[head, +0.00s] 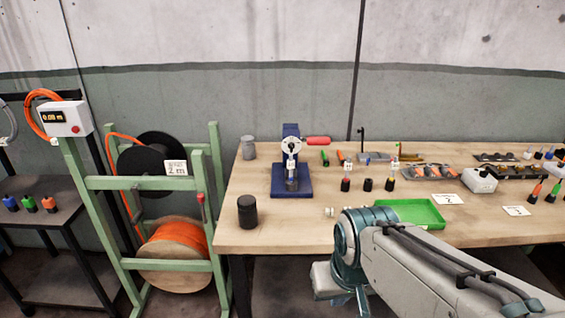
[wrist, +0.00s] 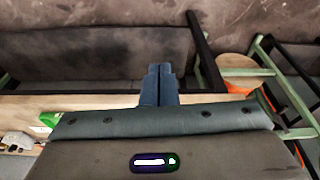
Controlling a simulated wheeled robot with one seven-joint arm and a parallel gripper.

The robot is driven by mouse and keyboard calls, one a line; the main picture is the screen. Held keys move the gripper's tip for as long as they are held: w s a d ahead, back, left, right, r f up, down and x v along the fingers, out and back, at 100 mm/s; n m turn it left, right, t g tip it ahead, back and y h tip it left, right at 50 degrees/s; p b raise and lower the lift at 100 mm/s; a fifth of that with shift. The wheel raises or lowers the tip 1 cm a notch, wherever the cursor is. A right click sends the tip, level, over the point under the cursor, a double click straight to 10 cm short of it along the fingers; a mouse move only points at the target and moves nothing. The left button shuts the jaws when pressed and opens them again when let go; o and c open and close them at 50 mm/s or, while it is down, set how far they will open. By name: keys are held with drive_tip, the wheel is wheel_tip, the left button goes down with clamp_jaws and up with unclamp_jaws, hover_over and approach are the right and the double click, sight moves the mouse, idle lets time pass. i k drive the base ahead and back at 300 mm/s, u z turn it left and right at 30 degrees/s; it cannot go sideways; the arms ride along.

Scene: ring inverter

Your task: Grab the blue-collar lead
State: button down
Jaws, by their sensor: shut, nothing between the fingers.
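The fingertips are not clear there.
The wooden workbench (head: 290,233) carries a green tray (head: 408,212), a blue press (head: 291,180), a black jar (head: 247,211) and several small parts. A green spool rack (head: 143,183) with an orange spool (head: 175,255) stands left of it. The bench's front left is mostly clear.

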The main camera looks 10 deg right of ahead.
sight(291, 162)
drive_tip(key=u, duration=0.4)
drive_tip(key=k, duration=1.1)
drive_tip(key=u, duration=1)
drive_tip(key=i, duration=1.55)
drive_tip(key=z, duration=0.85)
drive_tip(key=i, duration=0.8)
drive_tip(key=z, duration=1.25)
drive_tip(key=i, duration=0.4)
drive_tip(key=z, duration=0.25)
